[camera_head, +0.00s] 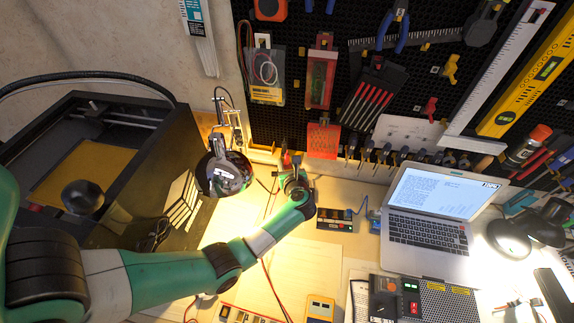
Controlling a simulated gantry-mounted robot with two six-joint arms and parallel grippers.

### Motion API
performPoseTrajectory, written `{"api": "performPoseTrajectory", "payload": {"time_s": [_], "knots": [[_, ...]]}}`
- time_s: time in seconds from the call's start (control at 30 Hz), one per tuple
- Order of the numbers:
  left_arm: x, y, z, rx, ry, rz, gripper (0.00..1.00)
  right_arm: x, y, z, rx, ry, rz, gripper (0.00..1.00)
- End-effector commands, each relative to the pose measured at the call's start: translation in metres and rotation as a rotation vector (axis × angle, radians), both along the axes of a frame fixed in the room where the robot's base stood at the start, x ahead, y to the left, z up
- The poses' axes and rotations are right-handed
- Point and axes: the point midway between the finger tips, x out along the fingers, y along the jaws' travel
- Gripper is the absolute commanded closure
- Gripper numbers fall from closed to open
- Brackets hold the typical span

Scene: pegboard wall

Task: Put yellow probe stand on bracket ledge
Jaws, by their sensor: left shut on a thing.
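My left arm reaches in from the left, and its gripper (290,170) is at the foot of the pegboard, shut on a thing. The held thing is small and mostly hidden by the gripper; I take it to be the yellow probe stand. A small red tip and a dark tip show just above the gripper. An orange-red bracket (323,141) is on the lower pegboard, above and right of the gripper. A pale ledge (262,156) runs along the board's foot, left of the gripper. I cannot tell which is the bracket ledge. My right gripper is out of view.
A lamp-like round device (224,173) stands close left of the gripper. A black open-topped machine (120,150) fills the left. A laptop (432,218) stands at right. A small dark meter (334,219) and red cables lie on the bench. Tools hang on the pegboard (420,85).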

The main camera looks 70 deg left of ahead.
Motion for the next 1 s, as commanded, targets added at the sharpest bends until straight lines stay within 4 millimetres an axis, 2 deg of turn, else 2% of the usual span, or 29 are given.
{"api": "performPoseTrajectory", "payload": {"time_s": [0.23,0.27,0.4,0.67,0.77,0.87,1.0], "knots": [[0.000,0.000,-0.002,0.001,0.000,0.000,1.00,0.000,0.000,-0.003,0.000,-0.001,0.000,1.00],[0.000,0.000,-0.002,0.001,0.000,0.000,0.52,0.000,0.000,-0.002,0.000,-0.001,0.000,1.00],[0.000,0.000,-0.001,0.000,0.000,0.000,0.27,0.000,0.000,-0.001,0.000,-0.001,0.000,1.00],[0.000,0.000,-0.001,0.000,0.000,0.001,0.26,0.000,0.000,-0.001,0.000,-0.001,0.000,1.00],[0.000,0.000,0.005,0.001,-0.001,0.000,0.26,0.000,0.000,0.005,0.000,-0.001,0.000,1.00],[-0.002,-0.013,0.009,0.000,0.000,-0.002,0.26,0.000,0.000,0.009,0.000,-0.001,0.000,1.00],[-0.009,-0.042,0.023,0.001,0.000,-0.005,0.26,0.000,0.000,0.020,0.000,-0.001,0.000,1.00]]}}
